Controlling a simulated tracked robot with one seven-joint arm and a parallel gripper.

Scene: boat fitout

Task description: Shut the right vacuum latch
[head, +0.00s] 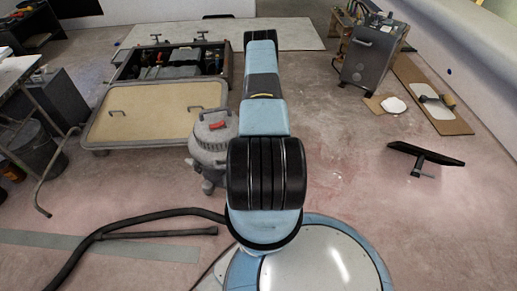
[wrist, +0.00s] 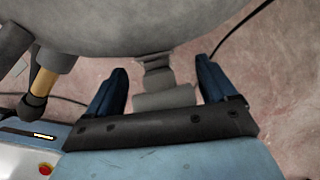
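The grey vacuum (head: 208,150) stands on the floor, partly hidden behind my arm in the head view. Its lid has a handle and a red part on top. In the wrist view the vacuum's rounded grey body (wrist: 130,25) fills the top. A stepped grey latch (wrist: 160,78) hangs below it, between my fingers. My gripper (wrist: 161,76) is open, with one dark blue finger on each side of the latch and a visible gap on both sides. I cannot tell whether the latch is fastened. My gripper is hidden in the head view.
A black hose (head: 110,228) lies on the floor at left. A large open case (head: 150,118) with a tan panel lies behind the vacuum. A black flat object (head: 427,155) and a grey metal cabinet (head: 368,57) are at right. The floor between is mostly clear.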

